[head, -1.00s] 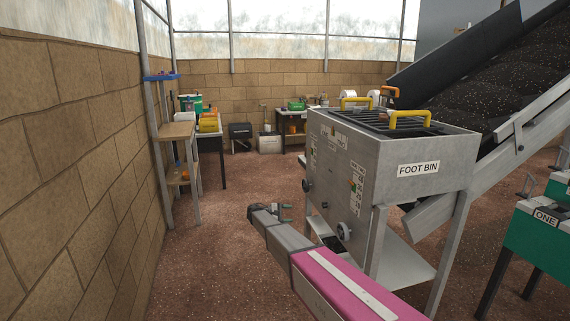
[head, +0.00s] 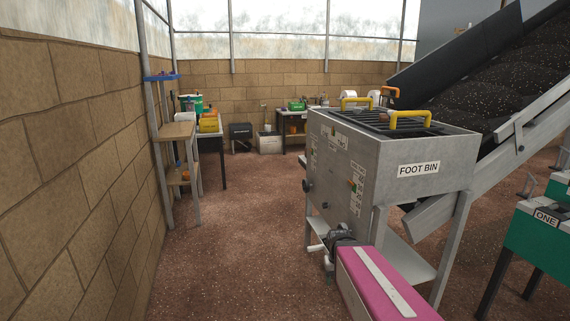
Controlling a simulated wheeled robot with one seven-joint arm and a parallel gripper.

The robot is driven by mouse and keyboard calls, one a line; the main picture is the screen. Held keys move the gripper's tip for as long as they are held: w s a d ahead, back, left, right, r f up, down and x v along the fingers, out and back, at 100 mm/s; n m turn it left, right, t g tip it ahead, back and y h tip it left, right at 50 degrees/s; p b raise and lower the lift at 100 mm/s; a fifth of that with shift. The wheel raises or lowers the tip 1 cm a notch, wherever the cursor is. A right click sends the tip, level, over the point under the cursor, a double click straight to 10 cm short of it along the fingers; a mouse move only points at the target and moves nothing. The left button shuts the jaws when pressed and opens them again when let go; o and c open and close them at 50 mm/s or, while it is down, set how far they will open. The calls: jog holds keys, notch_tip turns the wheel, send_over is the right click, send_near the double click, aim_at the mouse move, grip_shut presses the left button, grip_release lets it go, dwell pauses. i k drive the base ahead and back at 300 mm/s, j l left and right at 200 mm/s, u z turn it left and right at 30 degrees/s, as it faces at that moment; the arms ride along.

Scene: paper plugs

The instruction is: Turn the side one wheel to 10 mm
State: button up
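A grey metal hopper labelled FOOT BIN (head: 425,152) stands right of centre. Its left face carries small labels and a dark round knob (head: 307,186). My gripper (head: 328,248) is at the lower part of that face, at the end of my pink arm. The hand-wheel low on this face is hidden behind my gripper, and I cannot tell whether they touch. The fingers are too small and overlapped to tell open from shut. No 10 mm mark is readable. A green machine labelled ONE (head: 545,219) is partly in view at the right edge.
A brick wall (head: 70,150) runs along the left. A shelf stand (head: 178,131) and benches stand at the back. A conveyor with dark material (head: 490,80) rises at the upper right. The brown floor (head: 225,220) between wall and hopper is clear.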

aim_at(305, 184)
jog(key=i+j, duration=0.35)
jog(key=i+j+z, duration=0.1)
jog(key=i+j, duration=0.25)
jog(key=j, duration=0.25)
jog(key=i+j, duration=0.3)
jog(key=j, duration=0.2)
jog(key=i+j, duration=0.35)
jog(key=j, duration=0.15)
jog(key=l+z, duration=0.05)
